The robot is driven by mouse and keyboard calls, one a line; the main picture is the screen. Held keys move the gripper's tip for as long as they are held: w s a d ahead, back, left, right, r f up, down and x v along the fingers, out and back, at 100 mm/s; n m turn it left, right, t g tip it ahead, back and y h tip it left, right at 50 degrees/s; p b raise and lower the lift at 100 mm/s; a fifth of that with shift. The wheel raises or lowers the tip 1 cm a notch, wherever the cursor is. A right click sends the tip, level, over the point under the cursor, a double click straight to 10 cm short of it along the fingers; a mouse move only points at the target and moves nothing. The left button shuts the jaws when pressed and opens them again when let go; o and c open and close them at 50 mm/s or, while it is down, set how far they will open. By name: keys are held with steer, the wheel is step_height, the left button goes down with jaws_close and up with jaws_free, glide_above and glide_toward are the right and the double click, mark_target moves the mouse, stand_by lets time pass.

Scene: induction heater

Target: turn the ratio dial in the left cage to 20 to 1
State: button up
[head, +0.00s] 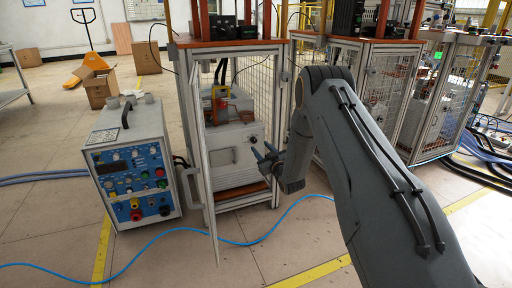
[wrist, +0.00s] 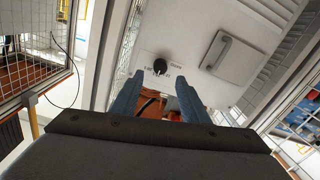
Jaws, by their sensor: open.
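The left cage (head: 281,110) stands in the middle of the head view with its front door (head: 208,190) swung open. Inside is a pale unit with a front panel (head: 226,158). A dark round dial (wrist: 160,66) sits on that panel in the wrist view, with small printed marks around it that are too small to read. It also shows as a small dark knob (head: 253,140) in the head view. My gripper (head: 264,152) is open and empty in front of the panel. In the wrist view the dial lies beyond my fingertips (wrist: 158,88), roughly centred between them and not touched.
A grey-blue instrument box (head: 125,165) stands left of the open door. A blue cable (head: 250,242) crosses the floor in front. More cages stand at the right. A raised rectangular cover (wrist: 229,57) sits beside the dial, and cage mesh and frame flank the opening.

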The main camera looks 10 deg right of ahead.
mark_target(255, 141)
steer(key=w+b, duration=0.1)
steer(key=w, duration=0.2)
steer(key=w+a+b, duration=0.1)
steer(key=w, duration=0.2)
steer(key=shift+a, duration=0.1)
steer(key=shift+s, duration=0.1)
jaws_close()
